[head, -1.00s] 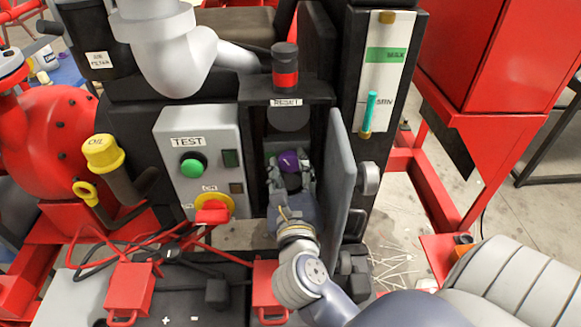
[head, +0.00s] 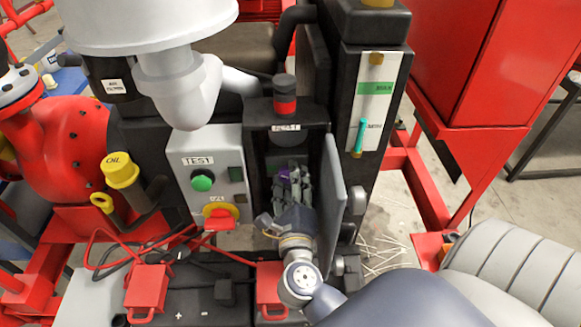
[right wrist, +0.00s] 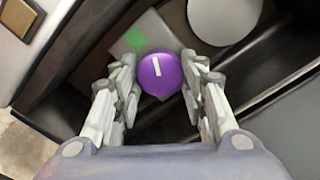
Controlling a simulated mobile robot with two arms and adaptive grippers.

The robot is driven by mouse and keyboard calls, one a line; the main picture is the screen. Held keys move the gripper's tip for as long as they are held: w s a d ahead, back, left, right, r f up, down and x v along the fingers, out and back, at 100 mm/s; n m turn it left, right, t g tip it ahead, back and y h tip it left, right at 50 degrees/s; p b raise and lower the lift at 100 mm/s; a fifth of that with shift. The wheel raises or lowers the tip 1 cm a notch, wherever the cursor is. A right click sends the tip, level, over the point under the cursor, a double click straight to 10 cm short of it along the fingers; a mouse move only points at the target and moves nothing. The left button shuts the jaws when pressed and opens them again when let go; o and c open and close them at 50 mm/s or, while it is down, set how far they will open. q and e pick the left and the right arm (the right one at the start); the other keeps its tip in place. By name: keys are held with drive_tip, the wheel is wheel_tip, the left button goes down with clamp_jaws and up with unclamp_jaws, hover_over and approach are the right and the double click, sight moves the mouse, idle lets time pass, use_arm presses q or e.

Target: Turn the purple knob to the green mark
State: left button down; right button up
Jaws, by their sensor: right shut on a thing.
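The purple knob (right wrist: 160,74) is round with a white pointer line on its face. In the right wrist view the line points up the picture, tilted slightly left. The green mark (right wrist: 134,39) is on a grey plate just beyond the knob, up and to its left; the line is not lined up with it. My right gripper (right wrist: 160,82) is shut on the knob, one finger on each side. In the head view my right gripper (head: 290,178) reaches into a dark open box and partly hides the purple knob (head: 283,176). My left gripper is not in view.
The box's open grey door (head: 333,190) stands close right of my right gripper. Left of it is a grey TEST panel (head: 212,165) with a green button (head: 202,181) and a red switch (head: 219,222). A red-banded cylinder (head: 285,100) stands above.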

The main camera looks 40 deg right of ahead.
drive_tip(key=shift+r+n+p, duration=0.15)
drive_tip(key=shift+n+p, duration=1.25)
drive_tip(key=shift+p, duration=0.25)
drive_tip(key=shift+r+n+p, duration=0.1)
drive_tip(key=shift+n+p, duration=1.3)
drive_tip(key=shift+p, duration=0.25)
drive_tip(key=shift+d, duration=0.1)
drive_tip(key=o, duration=0.8)
drive_tip(key=shift+w+f, duration=0.1)
drive_tip(key=shift+f, duration=0.05)
